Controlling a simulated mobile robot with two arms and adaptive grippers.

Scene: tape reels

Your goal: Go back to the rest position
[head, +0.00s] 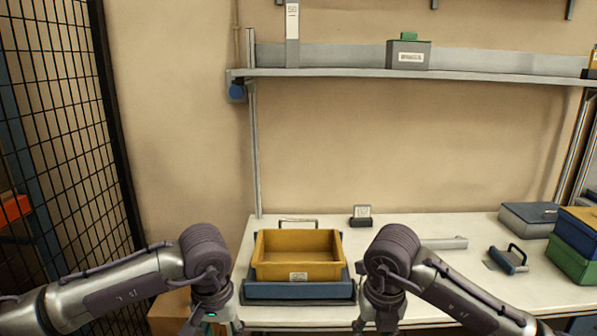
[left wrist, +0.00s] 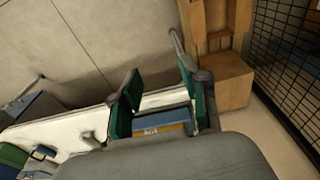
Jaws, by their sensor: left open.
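My left gripper (head: 207,322) hangs pointing down at the bottom of the head view, left of the yellow bin and cut off by the frame edge. In the left wrist view its two green-padded fingers (left wrist: 162,95) stand apart. A blue and yellow shape shows between and beyond them; I cannot tell its depth from this view. My right gripper (head: 377,322) points down at the bottom edge, right of the bin, and its fingertips are out of frame. The empty-looking yellow bin (head: 298,271) sits on a blue tray (head: 298,291) at the bench's front. No tape reel shows clearly.
The white workbench (head: 455,275) has a blue-handled item (head: 508,259), a grey box (head: 530,217) and stacked blue and green bins (head: 572,258) at right. A small card holder (head: 361,214) stands behind. A shelf (head: 400,73) runs above. A black mesh fence (head: 70,130) stands left.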

